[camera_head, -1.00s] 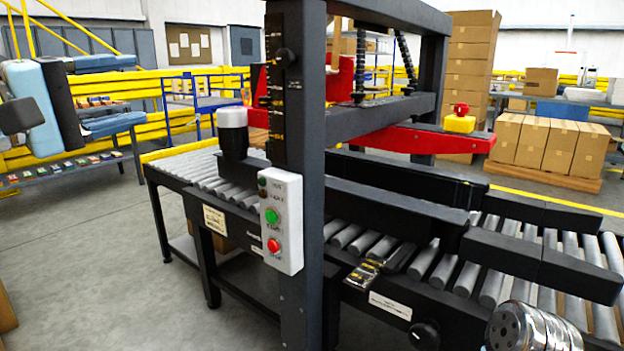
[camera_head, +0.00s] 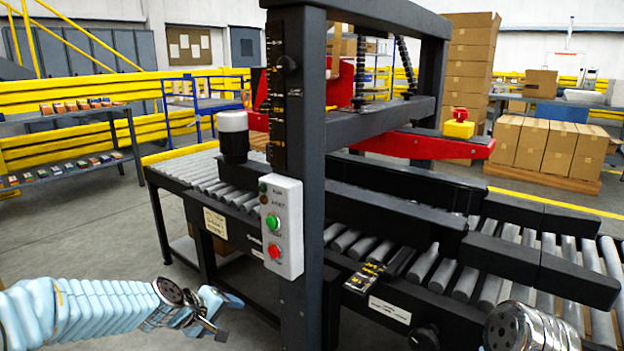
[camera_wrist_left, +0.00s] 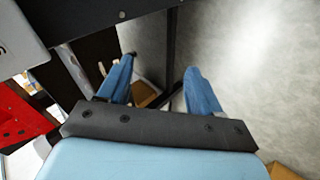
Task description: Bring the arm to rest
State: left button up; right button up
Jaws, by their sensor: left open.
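My left arm comes in at the lower left of the head view, low in front of the machine's near leg. Its gripper (camera_head: 222,316) is empty and points to the right, apart from the machine. In the left wrist view the two blue fingers (camera_wrist_left: 160,88) stand wide apart with nothing between them. The dark frame of the machine and the grey floor show beyond them. At the lower right of the head view a silver, ribbed part of my right arm (camera_head: 530,328) shows; the right gripper is out of the frame.
Shelves with small boxes (camera_head: 70,150) stand at the left. The floor (camera_head: 100,235) between is clear.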

pick_arm(q)
jog(key=s+d+f+m+g, duration=0.1)
jog(key=s+f, duration=0.2)
jog(key=f, duration=0.4)
jog(key=s+d+f+m+g, duration=0.1)
jog(key=s+f+g, duration=0.15)
jog(key=f, duration=0.55)
jog(key=s+d+f+m+g, duration=0.2)
jog(key=s+d+f, duration=0.1)
jog(key=s+f, duration=0.4)
jog(key=s+d+f+m+g+p, duration=0.1)
jog(key=s+d+f+m, duration=0.1)
jog(key=s+f, duration=0.6)
jog(key=s+d, duration=0.1)
jog(key=s, duration=0.5)
jog(key=shift+s+f+m+g, duration=0.2)
jog(key=shift+s+m+g, duration=0.1)
jog(key=shift+m+g, duration=0.1)
jog(key=shift+c, duration=0.4)
